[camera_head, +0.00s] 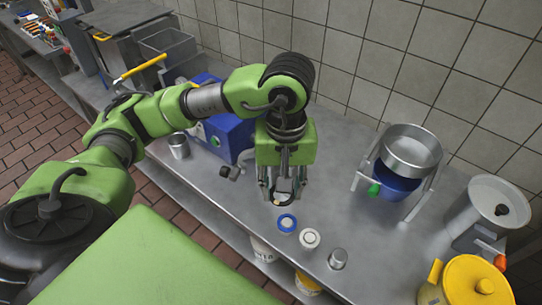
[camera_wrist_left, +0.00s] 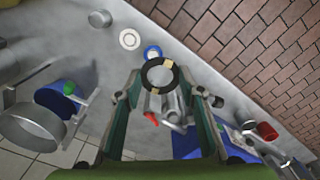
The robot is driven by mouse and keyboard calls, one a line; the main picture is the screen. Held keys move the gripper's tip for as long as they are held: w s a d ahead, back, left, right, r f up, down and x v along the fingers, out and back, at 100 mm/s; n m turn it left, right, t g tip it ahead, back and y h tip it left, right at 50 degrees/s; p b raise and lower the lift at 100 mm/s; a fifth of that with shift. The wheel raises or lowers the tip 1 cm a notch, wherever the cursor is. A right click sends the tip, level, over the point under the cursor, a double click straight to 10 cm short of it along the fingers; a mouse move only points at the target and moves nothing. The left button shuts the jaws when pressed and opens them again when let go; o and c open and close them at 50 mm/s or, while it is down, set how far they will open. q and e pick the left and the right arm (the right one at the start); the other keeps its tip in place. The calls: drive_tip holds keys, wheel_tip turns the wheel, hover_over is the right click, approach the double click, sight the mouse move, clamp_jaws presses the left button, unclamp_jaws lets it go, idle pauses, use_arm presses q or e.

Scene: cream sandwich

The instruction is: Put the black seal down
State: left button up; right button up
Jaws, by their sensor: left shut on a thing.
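The black seal (camera_wrist_left: 176,75) is a dark ring with tan patches, seen in the left wrist view between my left fingertips. My left gripper (camera_head: 283,190) is shut on it over the steel counter (camera_head: 345,200); in the head view the fingers hide most of the ring. I cannot tell how high it is above the counter. A blue-rimmed ring (camera_head: 287,223) lies just in front of the gripper, with a white ring (camera_head: 310,238) to its right. Both also show in the left wrist view, the blue one (camera_wrist_left: 152,47) beyond the black seal. My right gripper is not in view.
A small metal cylinder (camera_head: 338,259) stands right of the white ring. A blue box (camera_head: 228,137) and a metal cup (camera_head: 179,146) are at left. A steel bowl on a stand (camera_head: 411,150) and a yellow-lidded container (camera_head: 468,282) are at right.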

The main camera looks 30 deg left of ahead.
use_arm(q)
drive_tip(key=n, duration=0.6)
drive_tip(key=w+n, duration=0.1)
drive_tip(key=n, duration=0.6)
drive_tip(key=a+r+n, duration=0.1)
drive_tip(key=n, duration=0.5)
drive_tip(key=shift+w+a, duration=0.1)
drive_tip(key=shift+w, duration=0.3)
drive_tip(key=w+n, duration=0.1)
drive_tip(key=n, duration=0.9)
drive_tip(key=a+r+n, duration=0.1)
drive_tip(key=n, duration=1)
drive_tip(key=w+a+n, duration=0.1)
drive_tip(key=n, duration=0.9)
drive_tip(key=shift+w+r+n, duration=0.3)
drive_tip(key=shift+r, duration=0.05)
